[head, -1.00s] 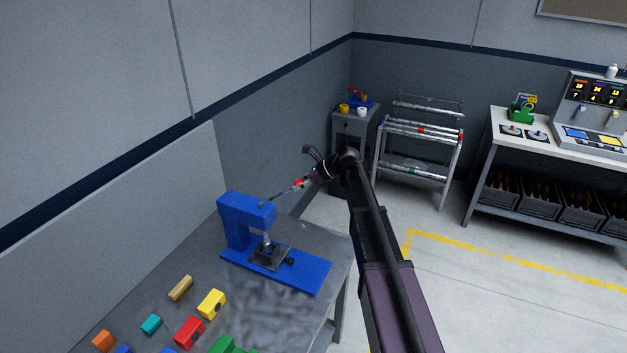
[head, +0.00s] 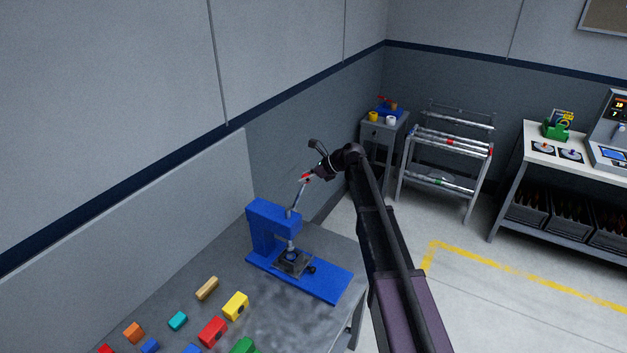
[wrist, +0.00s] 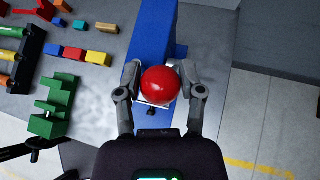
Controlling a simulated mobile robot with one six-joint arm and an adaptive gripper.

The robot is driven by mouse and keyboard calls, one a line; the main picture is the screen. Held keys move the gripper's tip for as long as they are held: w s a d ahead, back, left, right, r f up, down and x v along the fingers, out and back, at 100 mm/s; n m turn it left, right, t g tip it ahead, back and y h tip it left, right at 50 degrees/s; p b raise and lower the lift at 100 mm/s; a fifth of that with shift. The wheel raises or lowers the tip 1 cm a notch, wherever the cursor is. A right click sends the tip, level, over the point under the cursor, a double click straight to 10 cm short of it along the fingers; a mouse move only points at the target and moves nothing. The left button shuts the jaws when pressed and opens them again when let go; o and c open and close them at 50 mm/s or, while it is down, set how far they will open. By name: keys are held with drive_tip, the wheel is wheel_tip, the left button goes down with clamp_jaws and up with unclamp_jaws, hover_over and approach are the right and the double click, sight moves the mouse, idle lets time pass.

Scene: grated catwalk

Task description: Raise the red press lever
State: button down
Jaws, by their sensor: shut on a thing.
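The blue press (head: 268,227) stands on the grey workbench (head: 335,243). Its metal lever rod (head: 297,198) slopes steeply up and to the right from the press head. The lever's red ball knob (wrist: 160,86) fills the space between my gripper's fingers in the wrist view; only a bit of red (head: 306,178) shows in the head view. My gripper (head: 310,176) is shut on the knob, above and right of the press. In the wrist view the blue press body lies beyond the knob, which hides part of it.
Several coloured blocks, among them a yellow one (head: 235,305) and a red one (head: 212,331), lie on the bench left of the press. A side cabinet (head: 383,140), a metal rack (head: 445,160) and a console table (head: 545,143) stand further back.

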drive_tip(key=shift+a, duration=0.2)
drive_tip(key=shift+c, duration=1.1)
unclamp_jaws()
drive_tip(key=shift+a+f, duration=0.1)
